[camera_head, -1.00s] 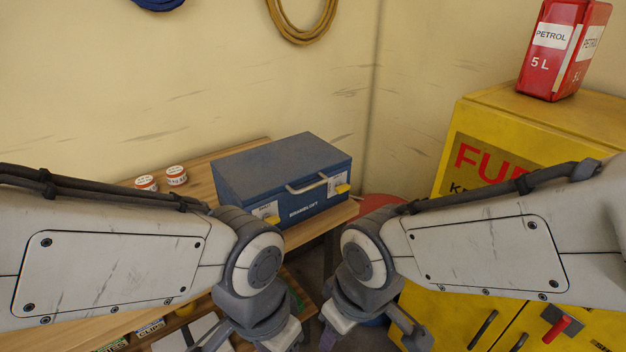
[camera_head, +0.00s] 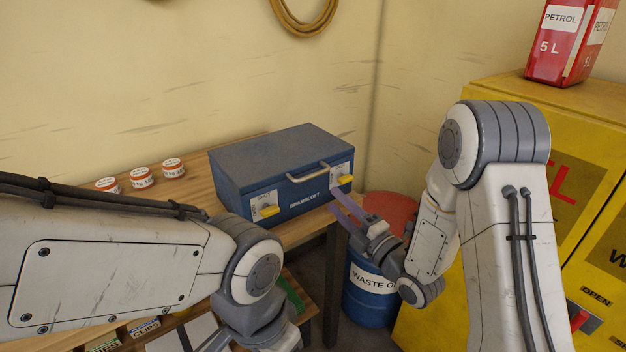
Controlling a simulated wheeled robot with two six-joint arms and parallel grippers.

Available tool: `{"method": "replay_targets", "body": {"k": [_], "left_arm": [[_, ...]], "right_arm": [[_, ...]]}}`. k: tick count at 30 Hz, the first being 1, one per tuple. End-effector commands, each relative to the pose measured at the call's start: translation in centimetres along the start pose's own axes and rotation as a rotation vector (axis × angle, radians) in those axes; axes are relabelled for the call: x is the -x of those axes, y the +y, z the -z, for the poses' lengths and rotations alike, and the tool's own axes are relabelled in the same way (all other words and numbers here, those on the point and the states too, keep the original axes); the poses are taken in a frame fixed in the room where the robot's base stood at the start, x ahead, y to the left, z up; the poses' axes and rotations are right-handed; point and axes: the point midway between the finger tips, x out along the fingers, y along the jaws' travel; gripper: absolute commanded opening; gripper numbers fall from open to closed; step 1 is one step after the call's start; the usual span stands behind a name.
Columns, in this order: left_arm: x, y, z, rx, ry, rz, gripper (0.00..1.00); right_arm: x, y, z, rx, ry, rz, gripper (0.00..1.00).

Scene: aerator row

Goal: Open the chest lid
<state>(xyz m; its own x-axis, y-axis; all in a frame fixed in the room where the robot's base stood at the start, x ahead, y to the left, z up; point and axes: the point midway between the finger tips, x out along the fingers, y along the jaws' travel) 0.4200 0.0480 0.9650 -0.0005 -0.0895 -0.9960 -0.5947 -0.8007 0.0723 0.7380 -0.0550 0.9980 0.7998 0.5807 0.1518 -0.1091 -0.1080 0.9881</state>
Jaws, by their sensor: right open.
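The blue chest (camera_head: 280,172) stands on the wooden bench, its lid shut. A metal handle (camera_head: 308,172) runs along the lid's front edge. Two yellow latches sit on the front face, a left latch (camera_head: 268,210) and a right latch (camera_head: 345,180). My right gripper (camera_head: 340,202) is open, its purple fingers just in front of the chest's right front, below the right latch. I cannot tell whether a finger touches the chest. My left arm comes in at the lower left, and its gripper is out of sight below the picture.
Several red-and-white tins, one of them here (camera_head: 142,177), stand on the wooden bench (camera_head: 200,165) left of the chest. A blue waste oil drum (camera_head: 368,290) stands below my right gripper. A yellow cabinet (camera_head: 590,130) with a red petrol can (camera_head: 560,45) fills the right.

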Motion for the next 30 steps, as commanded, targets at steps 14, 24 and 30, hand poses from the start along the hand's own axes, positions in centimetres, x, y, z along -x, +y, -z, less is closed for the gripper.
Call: {"method": "replay_targets", "body": {"k": [14,24,30], "left_arm": [[2.1,0.1,0.1,0.0,0.0,0.0,0.55],[3.0,0.2,0.2,0.0,0.0,0.0,0.55],[3.0,0.2,0.2,0.0,0.0,0.0,0.55]], "right_arm": [[-5.8,1.0,-0.1,0.024,0.005,-0.046,0.45],[-9.9,0.9,-0.2,0.023,0.002,-0.045,0.45],[-10.2,0.8,-0.2,0.022,0.001,-0.044,0.45]]}}
